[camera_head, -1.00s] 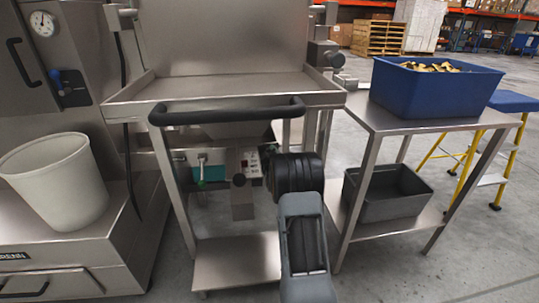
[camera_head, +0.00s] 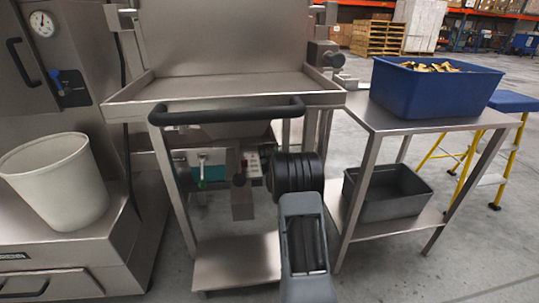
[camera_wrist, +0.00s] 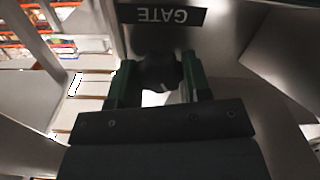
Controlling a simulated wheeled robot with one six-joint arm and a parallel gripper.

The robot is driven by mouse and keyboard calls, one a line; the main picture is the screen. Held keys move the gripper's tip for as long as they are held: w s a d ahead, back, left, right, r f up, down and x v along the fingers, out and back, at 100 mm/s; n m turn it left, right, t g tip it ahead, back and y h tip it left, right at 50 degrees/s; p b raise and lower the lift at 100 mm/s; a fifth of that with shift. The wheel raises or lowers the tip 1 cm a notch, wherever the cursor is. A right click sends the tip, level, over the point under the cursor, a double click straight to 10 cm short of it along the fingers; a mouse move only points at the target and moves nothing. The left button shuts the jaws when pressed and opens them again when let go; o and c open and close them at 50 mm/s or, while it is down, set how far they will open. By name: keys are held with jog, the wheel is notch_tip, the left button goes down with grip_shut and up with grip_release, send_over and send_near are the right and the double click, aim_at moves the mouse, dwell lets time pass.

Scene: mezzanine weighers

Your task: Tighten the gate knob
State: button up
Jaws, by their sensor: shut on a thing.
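The gate knob (camera_wrist: 160,72) is dark and rounded in the wrist view, just under a black label reading GATE (camera_wrist: 163,16), which appears upside down. My gripper (camera_wrist: 154,74) has its two green fingers on either side of the knob and is shut on it. The fingers partly hide the knob's sides, and no turn mark can be made out. In the head view my black wrist and grey arm reach under the steel cart's tray (camera_head: 225,88), and the gripper and knob are hidden behind them.
A black handle bar (camera_head: 228,111) runs along the tray's front edge, above my wrist. A side table (camera_head: 400,121) at the right holds a blue bin (camera_head: 435,92), with a grey bin (camera_head: 388,205) on its lower shelf. A white bucket (camera_head: 55,185) stands left.

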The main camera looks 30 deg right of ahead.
jog(key=m, duration=0.6)
jog(key=shift+m, duration=0.4)
dwell(0.4)
jog(key=o, duration=0.9)
jog(key=shift+d, duration=0.1)
jog(key=shift+s, duration=0.1)
jog(key=p+v, duration=0.4)
jog(key=v, duration=0.9)
jog(key=shift+s, duration=0.3)
